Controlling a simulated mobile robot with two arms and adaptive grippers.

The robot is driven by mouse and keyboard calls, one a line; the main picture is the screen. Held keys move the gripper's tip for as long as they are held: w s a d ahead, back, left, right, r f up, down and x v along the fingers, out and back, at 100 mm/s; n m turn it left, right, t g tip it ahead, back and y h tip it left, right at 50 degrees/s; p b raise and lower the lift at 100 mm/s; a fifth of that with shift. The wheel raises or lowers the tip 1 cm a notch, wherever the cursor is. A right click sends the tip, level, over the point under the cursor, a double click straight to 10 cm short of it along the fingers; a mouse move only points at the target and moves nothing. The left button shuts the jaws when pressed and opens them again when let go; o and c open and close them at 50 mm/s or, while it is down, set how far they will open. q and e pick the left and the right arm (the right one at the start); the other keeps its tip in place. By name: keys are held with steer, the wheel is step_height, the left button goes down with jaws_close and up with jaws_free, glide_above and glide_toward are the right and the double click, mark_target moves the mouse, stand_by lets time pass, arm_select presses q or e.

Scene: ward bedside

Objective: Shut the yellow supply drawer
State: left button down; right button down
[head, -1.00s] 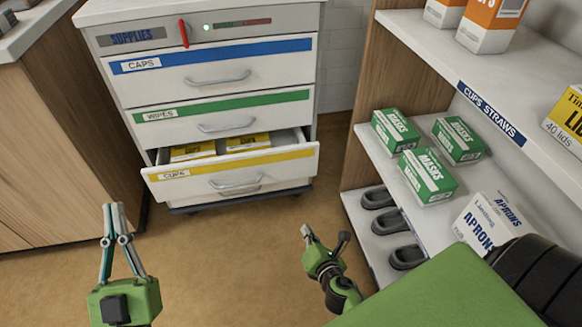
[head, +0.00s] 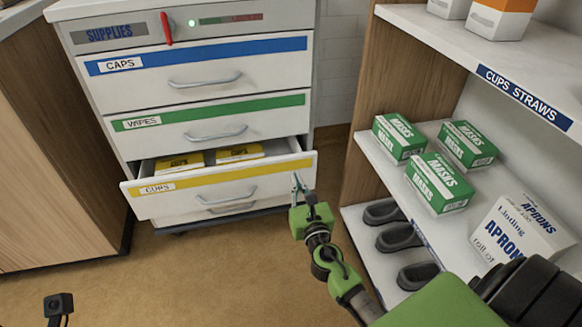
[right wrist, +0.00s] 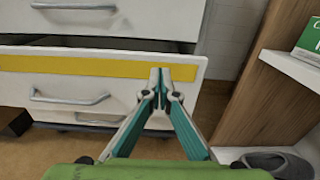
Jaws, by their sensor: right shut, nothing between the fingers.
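The yellow supply drawer (head: 225,181) is the lowest labelled one in the white cabinet and stands part way open. Its front has a yellow strip, a label and a metal handle. Yellow boxes (head: 180,162) lie inside. My right gripper (head: 297,180) is shut and empty, with its tips at the right end of the drawer front. In the right wrist view the tips (right wrist: 160,76) overlap the right end of the yellow strip (right wrist: 90,65). I cannot tell whether they touch it. Only a small black camera part of my left arm shows at the lower left; its fingers are out of view.
The blue drawer (head: 200,75) and green drawer (head: 205,125) above are shut. A shelf unit (head: 385,110) with green mask boxes (head: 440,180) and dark shoe-like items stands close on the right. A wooden cabinet (head: 50,170) is on the left. The floor in front is clear.

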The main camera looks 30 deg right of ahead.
mark_target(288, 156)
steer(key=x, duration=0.6)
steer(key=shift+f+b, duration=0.1)
steer(key=shift+b, duration=0.25)
steer(key=b+x, duration=0.1)
steer(key=x, duration=0.6)
steer(key=shift+s, duration=0.15)
